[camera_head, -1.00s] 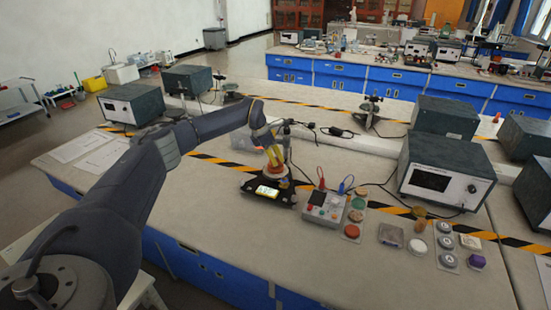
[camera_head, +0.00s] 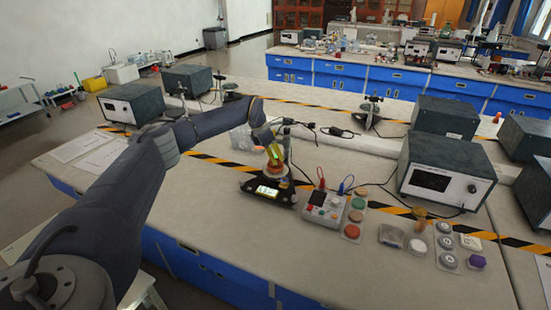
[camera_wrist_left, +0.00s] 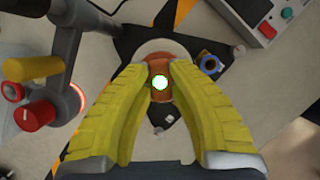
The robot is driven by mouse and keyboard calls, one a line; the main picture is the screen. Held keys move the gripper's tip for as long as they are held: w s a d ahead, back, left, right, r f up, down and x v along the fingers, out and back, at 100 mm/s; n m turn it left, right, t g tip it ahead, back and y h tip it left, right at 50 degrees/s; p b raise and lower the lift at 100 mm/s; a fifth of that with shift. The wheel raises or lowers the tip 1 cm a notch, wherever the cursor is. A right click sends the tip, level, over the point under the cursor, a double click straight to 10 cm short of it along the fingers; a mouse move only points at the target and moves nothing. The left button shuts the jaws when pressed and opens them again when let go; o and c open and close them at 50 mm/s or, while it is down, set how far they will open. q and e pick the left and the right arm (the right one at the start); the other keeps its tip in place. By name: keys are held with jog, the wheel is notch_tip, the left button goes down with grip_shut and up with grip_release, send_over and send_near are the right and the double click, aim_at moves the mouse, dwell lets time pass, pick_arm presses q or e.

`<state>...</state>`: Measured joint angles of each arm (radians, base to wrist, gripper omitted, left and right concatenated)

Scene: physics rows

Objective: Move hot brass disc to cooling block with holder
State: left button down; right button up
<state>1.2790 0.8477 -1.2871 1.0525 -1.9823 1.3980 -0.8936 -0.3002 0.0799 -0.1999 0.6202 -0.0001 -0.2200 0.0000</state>
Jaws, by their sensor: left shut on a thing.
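My left gripper (camera_head: 275,157) points down over the black apparatus (camera_head: 268,192) with a lit display, at the middle of the bench. In the left wrist view its yellow fingers (camera_wrist_left: 161,68) are shut on an orange-brown round piece (camera_wrist_left: 160,98) with a bright green spot on it. This may be the brass disc or its holder; I cannot tell which. A pale ring (camera_wrist_left: 165,46) shows just beyond the fingertips. In the head view a reddish round part (camera_head: 274,173) sits below the fingers. I cannot clearly identify the cooling block. My right gripper is not in view.
A grey control box (camera_head: 324,207) with red and blue plugs stands to the right, beside a strip of coloured discs (camera_head: 355,216). A stand with red knobs (camera_wrist_left: 42,68) is close beside the gripper. Bench space in front of the apparatus is clear.

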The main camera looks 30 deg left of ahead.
pick_arm(q)
jog(key=shift+r, duration=0.35)
jog(key=shift+r, duration=0.45)
jog(key=shift+d, duration=0.1)
jog(key=d, duration=0.6)
dwell(0.6)
jog(key=shift+f, duration=0.1)
jog(key=d+f, duration=0.2)
jog(key=d, duration=0.4)
jog(key=shift+s, duration=0.15)
dwell(0.5)
jog(key=shift+f, duration=0.1)
